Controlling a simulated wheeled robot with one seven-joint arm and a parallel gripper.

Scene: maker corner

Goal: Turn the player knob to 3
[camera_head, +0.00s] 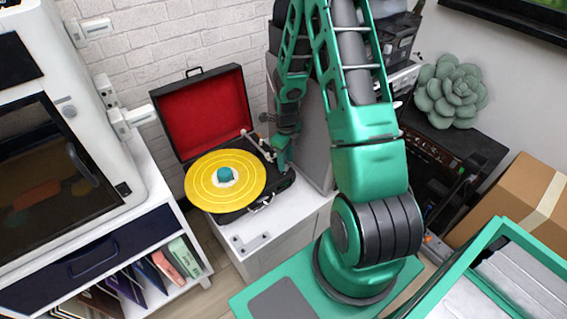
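The player is a black suitcase turntable (238,213) standing open on a white cabinet, with its red-lined lid (205,111) raised. A yellow record (203,192) with a teal piece (224,174) at its centre lies on it. The tonearm (258,145) is at the record's right side. My gripper (283,163) points down at the player's right edge, beside the tonearm. Its fingers are small and seen edge-on, so I cannot tell whether they are open, shut or touching anything. I cannot make out the knob or its setting; my gripper may cover it.
A white cabinet top (247,237) shows in front of the player. A white machine with a dark door (52,170) stands at the left, above a shelf of record sleeves (160,268). At the right are a succulent (452,92), a cardboard box (515,195) and a green-rimmed crate (458,259).

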